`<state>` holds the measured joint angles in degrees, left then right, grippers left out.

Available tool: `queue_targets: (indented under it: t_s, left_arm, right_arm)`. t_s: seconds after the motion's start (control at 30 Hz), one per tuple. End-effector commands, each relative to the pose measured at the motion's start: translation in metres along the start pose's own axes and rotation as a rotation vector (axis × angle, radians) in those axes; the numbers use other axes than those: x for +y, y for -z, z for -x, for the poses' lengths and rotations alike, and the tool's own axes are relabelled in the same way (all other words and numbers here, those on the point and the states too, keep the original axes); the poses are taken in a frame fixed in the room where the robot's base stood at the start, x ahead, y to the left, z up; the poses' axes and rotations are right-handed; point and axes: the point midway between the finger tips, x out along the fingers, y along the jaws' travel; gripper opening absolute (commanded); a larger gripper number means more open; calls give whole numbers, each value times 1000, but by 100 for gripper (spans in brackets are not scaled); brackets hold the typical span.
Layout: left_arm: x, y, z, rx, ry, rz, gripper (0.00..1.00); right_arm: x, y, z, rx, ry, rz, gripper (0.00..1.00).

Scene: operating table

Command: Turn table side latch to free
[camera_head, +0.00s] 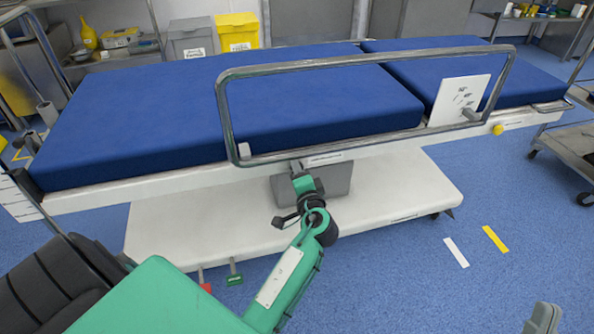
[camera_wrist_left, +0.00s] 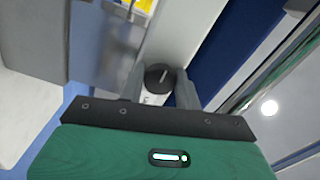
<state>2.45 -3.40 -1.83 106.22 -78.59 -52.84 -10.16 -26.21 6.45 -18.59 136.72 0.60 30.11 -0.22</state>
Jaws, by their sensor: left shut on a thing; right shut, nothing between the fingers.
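The operating table (camera_head: 90,193) has a white side frame, blue pads and a raised metal side rail (camera_head: 224,110). My left gripper (camera_head: 297,168) is at the near side of the table, by the rail's lower bar. In the left wrist view, a dark round knob with a pale line (camera_wrist_left: 158,76), seemingly the side latch, sits between the fingers of my left gripper (camera_wrist_left: 160,88), which is shut on it. In the head view the gripper hides the knob. The tip of my right gripper (camera_head: 543,318) shows at the lower right corner, shut and away from the table.
A yellow knob (camera_head: 498,129) sits on the table side further right. A white panel (camera_head: 459,98) stands by the rail. Red (camera_head: 204,282) and green (camera_head: 234,274) pedals stick out of the base. A trolley (camera_head: 572,140) stands at right.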

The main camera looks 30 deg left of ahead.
Motion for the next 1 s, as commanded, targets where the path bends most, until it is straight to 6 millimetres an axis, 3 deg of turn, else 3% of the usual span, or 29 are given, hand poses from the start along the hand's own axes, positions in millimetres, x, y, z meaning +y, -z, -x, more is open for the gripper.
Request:
queue_targets:
  t_s: [0.33, 0.37, 0.47, 1.0]
  left_arm:
    - [-4, 0, -3, -1, 6, 6, 11]
    - [-4, 0, -3, -1, 6, 6, 36]
    - [-4, 0, -3, -1, 7, 5, 55]
    - [-8, 0, -3, 1, 15, 5, 55]
  right_arm:
    - [0, 1, 0, 4, 0, 1, 0]
    - [0, 1, 0, 4, 0, 1, 0]
    - [0, 1, 0, 3, 0, 1, 0]
    - [0, 1, -1, 3, -1, 1, 0]
